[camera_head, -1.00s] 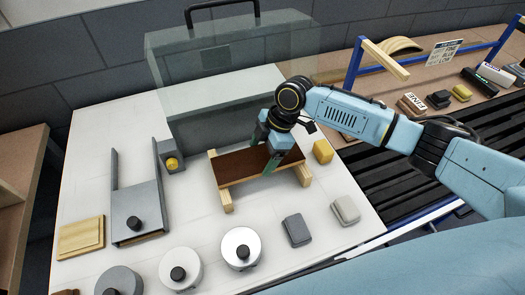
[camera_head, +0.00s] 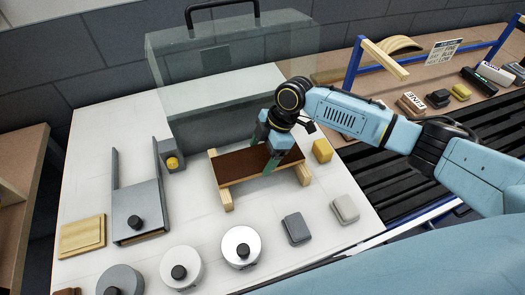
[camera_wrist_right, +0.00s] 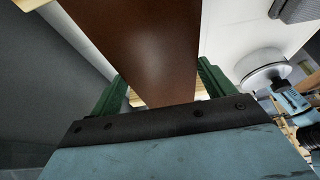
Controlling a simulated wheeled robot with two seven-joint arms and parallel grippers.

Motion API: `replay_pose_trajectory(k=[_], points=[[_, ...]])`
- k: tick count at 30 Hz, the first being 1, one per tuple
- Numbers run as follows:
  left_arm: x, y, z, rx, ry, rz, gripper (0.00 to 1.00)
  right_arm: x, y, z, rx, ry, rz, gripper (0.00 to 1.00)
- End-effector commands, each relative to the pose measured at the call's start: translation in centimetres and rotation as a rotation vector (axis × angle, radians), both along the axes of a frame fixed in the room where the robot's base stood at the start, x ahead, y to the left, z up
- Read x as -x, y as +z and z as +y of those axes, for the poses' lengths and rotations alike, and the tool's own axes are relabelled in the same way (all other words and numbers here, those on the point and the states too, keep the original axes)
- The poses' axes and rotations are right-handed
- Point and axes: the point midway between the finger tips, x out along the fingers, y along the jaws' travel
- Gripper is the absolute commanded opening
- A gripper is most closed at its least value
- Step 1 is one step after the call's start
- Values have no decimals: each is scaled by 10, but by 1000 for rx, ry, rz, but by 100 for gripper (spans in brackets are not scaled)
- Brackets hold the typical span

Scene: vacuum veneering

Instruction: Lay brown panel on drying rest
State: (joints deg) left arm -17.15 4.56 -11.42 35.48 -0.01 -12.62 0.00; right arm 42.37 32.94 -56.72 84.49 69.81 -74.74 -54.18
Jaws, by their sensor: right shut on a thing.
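The brown panel (camera_head: 238,167) lies across the drying rest, a pair of pale wooden bars (camera_head: 226,200) on the white table. The panel spans from the left bar to the right bar (camera_head: 303,174) and looks flat on them. My right gripper (camera_head: 265,160) is over the panel's right half, with its green fingers at the panel's two long edges. In the right wrist view the panel (camera_wrist_right: 150,50) runs between the green fingers, which are shut on it.
A clear-walled box with a black handle (camera_head: 222,8) stands behind the panel. A grey sliding fixture (camera_head: 138,210), a wooden block (camera_head: 82,236), round knobbed weights (camera_head: 240,246) and small blocks (camera_head: 297,229) surround the rest. A yellow block (camera_head: 322,150) is close on the right.

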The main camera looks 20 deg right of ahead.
Motion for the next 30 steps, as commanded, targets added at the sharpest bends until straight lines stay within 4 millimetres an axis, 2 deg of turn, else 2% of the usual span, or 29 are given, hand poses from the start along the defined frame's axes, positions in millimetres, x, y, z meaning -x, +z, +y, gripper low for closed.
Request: replay_pose_trajectory(k=[8, 9, 13, 20, 23, 30], points=[[0, 2, 0, 0, 0, 0, 0, 0, -1, 0, -1, 0, -1, 55], [0, 2, 0, 0, 0, 0, 0, 0, -1, 0, -1, 0, -1, 83], [0, 2, 0, 0, 0, 0, 0, 0, -1, 0, -1, 0, -1, 100], [0, 2, 0, 0, 0, 0, 0, 0, -1, 0, 0, 0, 0, 100], [0, 2, 0, 0, -1, 0, 0, -1, 5, 0, -1, -1, -2, 100], [0, 2, 0, 0, -1, 0, 0, -1, 48, 0, -1, 1, -5, 100]])
